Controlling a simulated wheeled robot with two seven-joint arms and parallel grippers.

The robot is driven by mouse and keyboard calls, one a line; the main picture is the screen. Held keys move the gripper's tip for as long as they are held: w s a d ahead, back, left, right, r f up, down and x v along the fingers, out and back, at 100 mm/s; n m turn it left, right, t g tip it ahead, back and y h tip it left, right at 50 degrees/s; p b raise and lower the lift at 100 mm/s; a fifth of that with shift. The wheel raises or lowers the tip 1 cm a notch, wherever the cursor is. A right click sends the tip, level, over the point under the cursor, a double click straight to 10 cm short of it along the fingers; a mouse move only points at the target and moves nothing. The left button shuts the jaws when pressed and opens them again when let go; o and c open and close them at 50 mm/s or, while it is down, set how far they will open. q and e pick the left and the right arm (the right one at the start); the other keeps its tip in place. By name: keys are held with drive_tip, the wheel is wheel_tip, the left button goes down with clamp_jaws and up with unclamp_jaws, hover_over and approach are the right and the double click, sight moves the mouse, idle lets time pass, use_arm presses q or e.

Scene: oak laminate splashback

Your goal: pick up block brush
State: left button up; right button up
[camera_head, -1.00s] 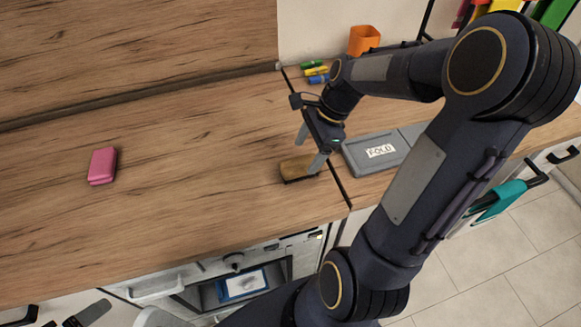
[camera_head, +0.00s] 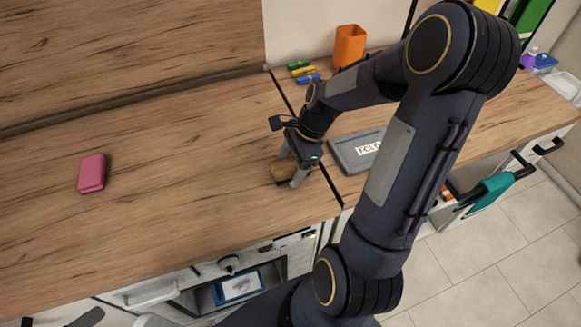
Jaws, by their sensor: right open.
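The block brush (camera_head: 283,171) is a small brown block lying on the wooden worktop near its right seam. My right gripper (camera_head: 289,168) is over the brush, pointing down, with its jaws open. One grey finger shows on the near right side of the brush and the other toward its far side. The gripper partly hides the brush, and I cannot tell whether the fingers touch it. My left gripper is not in view.
A pink block (camera_head: 92,173) lies on the left of the worktop (camera_head: 170,220). A grey case with a label (camera_head: 350,152) lies right of the seam. The worktop between pink block and brush is clear.

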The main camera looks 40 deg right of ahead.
sight(286, 163)
drive_tip(key=shift+f, duration=0.15)
drive_tip(key=c, duration=1.2)
drive_tip(key=shift+r, duration=0.6)
wheel_tip(286, 163, up, 3)
drive_tip(key=shift+f, duration=0.15)
drive_tip(key=s+d+r+b, duration=0.1)
drive_tip(key=s+r, duration=0.8)
drive_tip(key=s, duration=0.5)
drive_tip(key=shift+r, duration=0.3)
